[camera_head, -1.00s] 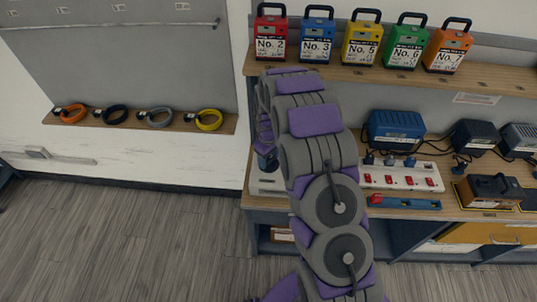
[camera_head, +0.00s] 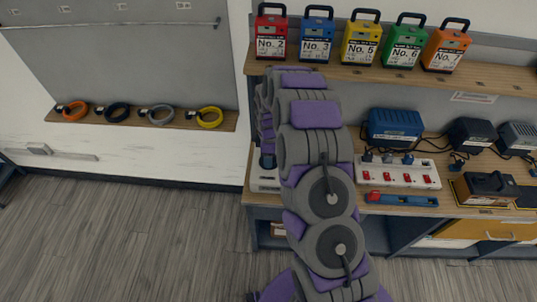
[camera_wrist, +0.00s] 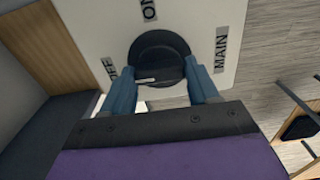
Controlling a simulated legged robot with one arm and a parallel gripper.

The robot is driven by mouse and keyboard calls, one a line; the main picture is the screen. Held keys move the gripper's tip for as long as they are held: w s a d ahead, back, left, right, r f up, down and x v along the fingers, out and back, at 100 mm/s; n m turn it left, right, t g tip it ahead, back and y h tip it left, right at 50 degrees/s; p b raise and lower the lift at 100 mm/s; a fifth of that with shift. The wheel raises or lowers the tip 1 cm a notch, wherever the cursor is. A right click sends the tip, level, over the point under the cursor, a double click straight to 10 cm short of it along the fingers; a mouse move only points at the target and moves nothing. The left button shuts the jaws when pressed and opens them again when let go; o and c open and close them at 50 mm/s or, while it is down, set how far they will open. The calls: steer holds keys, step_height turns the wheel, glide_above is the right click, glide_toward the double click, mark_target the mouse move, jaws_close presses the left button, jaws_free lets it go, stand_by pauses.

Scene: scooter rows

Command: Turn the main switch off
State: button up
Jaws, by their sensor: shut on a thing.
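The main switch is a round black knob (camera_wrist: 160,62) on a white plate (camera_wrist: 108,30) in the wrist view. The plate carries an "ON" label at the top, a partly covered "OFF" label at the left and a "MAIN" label at the right. A short white mark on the knob lies nearly level, on the side toward "OFF". My gripper (camera_wrist: 163,84) has its blue fingers on either side of the knob and is shut on it. In the head view, the white switch box (camera_head: 264,182) shows at the bench's left end; my arm hides most of it and the knob.
A white power strip (camera_head: 400,172) with red switches and a blue charger (camera_head: 394,127) stand right of my arm on the bench. Numbered battery packs (camera_head: 360,42) line the shelf above. Coiled cables (camera_head: 161,115) lie on a left ledge. The floor (camera_head: 120,235) at left is clear.

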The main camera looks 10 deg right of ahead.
stand_by(0.5)
steer(key=o, duration=1.1)
steer(key=shift+c, duration=0.2)
steer(key=shift+r, duration=0.15)
step_height(320, 180, up, 17)
steer(key=p, duration=0.1)
steer(key=shift+w, duration=0.1)
